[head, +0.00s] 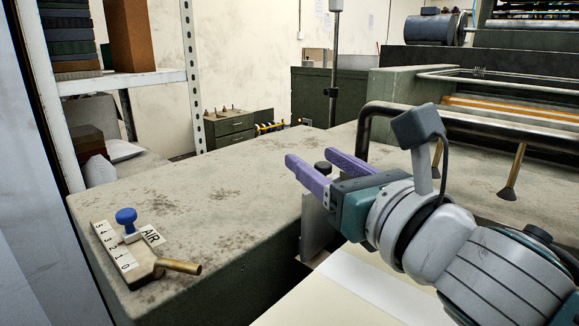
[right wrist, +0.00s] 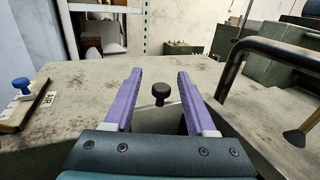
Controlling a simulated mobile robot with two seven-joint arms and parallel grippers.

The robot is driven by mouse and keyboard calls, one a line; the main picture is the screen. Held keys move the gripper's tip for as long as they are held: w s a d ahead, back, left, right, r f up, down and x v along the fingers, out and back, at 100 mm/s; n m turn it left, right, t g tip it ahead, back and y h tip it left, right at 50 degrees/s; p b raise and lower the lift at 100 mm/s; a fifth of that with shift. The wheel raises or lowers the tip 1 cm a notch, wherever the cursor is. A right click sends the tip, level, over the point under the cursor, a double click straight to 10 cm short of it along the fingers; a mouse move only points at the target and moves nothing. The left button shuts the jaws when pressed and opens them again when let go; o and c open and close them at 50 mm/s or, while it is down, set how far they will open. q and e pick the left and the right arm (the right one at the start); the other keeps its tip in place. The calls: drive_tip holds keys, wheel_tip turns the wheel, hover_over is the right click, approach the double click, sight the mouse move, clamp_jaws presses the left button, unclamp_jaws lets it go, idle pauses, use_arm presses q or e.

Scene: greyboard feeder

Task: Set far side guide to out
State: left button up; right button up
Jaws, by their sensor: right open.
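The far side guide appears to be the upright pale metal plate (head: 318,228) at the edge of the grey table, with a round black knob (head: 323,167) above it. My right gripper (head: 313,158) has two purple fingers, spread open and empty. In the right wrist view the black knob (right wrist: 160,91) shows between the two fingers (right wrist: 160,76), with a gap on each side. I cannot tell whether the knob is level with the fingers. My left gripper is not in view.
A worn grey tabletop (head: 225,180) is mostly clear. An air valve scale (head: 113,250) with a blue knob (head: 126,219) and a brass pipe sits front left. A dark bent rail (head: 363,130) rises close beside my right gripper. Pale sheets (head: 350,290) lie below.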

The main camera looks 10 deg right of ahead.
drive_tip(key=v, duration=0.8)
drive_tip(key=shift+s, duration=0.15)
drive_tip(key=shift+v, duration=0.8)
drive_tip(key=s+d+r+m+g+h+p, duration=0.35)
drive_tip(key=d+r+m+h+p, duration=0.3)
drive_tip(key=m+p, duration=0.85)
drive_tip(key=s+r+m+g+y+p, duration=0.1)
drive_tip(key=s+r+m+g+p, duration=0.3)
drive_tip(key=s+m, duration=0.55)
drive_tip(key=s+r+m+g+y+p, duration=0.1)
drive_tip(key=s+m+g+p, duration=0.55)
drive_tip(key=m, duration=0.55)
wheel_tip(320, 180, up, 37)
drive_tip(key=p, duration=3.6)
drive_tip(key=shift+a+f+m+p, duration=0.2)
drive_tip(key=shift+a+m+p, duration=0.2)
drive_tip(key=shift+a, duration=0.1)
